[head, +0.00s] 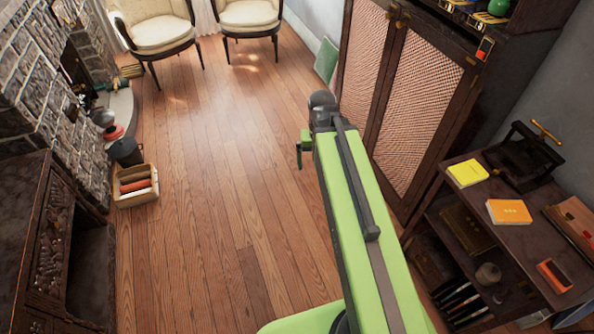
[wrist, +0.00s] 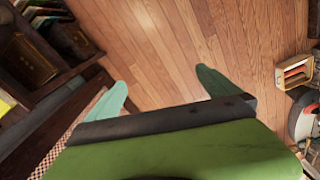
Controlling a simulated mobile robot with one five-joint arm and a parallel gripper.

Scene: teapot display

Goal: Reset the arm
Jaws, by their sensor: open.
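My green arm (head: 362,215) reaches forward over the wooden floor in the head view, its dark end joint at the top. A small green part of my gripper (head: 303,148) shows left of that joint; the rest is hidden behind the arm. In the wrist view my gripper (wrist: 161,90) has its two pale green fingers spread wide apart. Only bare floor shows between them, and nothing is held.
A dark side table (head: 470,190) with yellow and orange boxes stands right, beside a tall cabinet (head: 415,95). A wooden crate (head: 136,185) sits left near the stone fireplace. Two cream chairs (head: 158,32) stand at the back. The middle floor (head: 220,170) is clear.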

